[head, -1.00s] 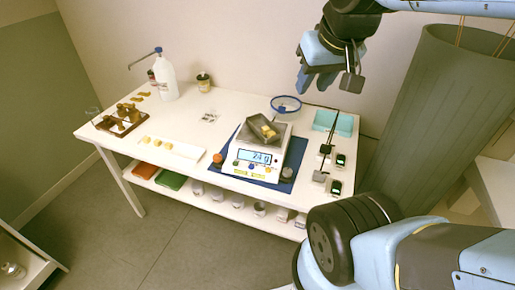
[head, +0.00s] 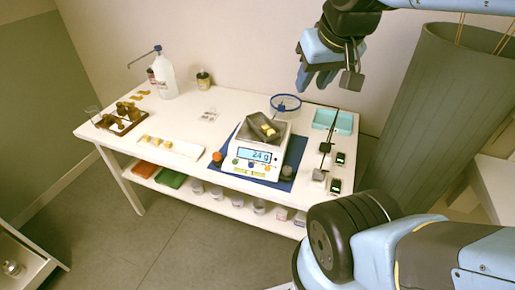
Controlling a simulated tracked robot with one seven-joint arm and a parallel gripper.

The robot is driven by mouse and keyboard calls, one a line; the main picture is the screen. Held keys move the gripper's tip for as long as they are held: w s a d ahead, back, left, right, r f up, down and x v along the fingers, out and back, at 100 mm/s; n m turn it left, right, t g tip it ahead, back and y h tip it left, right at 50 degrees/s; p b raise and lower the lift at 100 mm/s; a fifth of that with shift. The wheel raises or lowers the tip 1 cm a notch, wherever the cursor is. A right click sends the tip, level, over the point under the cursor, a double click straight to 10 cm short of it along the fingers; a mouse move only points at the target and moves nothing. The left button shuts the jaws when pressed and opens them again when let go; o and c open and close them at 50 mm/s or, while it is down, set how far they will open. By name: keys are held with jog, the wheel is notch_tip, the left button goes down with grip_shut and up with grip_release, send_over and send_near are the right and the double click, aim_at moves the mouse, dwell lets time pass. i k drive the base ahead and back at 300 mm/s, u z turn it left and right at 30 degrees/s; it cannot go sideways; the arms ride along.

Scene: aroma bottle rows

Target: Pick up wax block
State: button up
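Several more pale-yellow pieces (head: 153,141) lie on a white tray (head: 185,151) at the table's front left. Which of these is the wax block I cannot tell. My gripper (head: 328,80) hangs in the air above the table's back right, above and to the right of the scale and apart from all the blocks. Nothing shows in it. Its finger opening is hard to make out.
The scale stands on a blue mat (head: 294,158) and its display reads about 24. A teal tray (head: 340,122) and small dark devices lie to its right. A clear bottle (head: 167,80) and a brown rack (head: 122,120) stand at left. A tall grey-green bin (head: 435,110) stands right.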

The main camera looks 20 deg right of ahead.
aim_at(168, 144)
jog(key=k, duration=1.15)
jog(key=u, duration=0.75)
jog(key=i, duration=1.65)
jog(key=z, duration=0.6)
jog(key=k, duration=0.8)
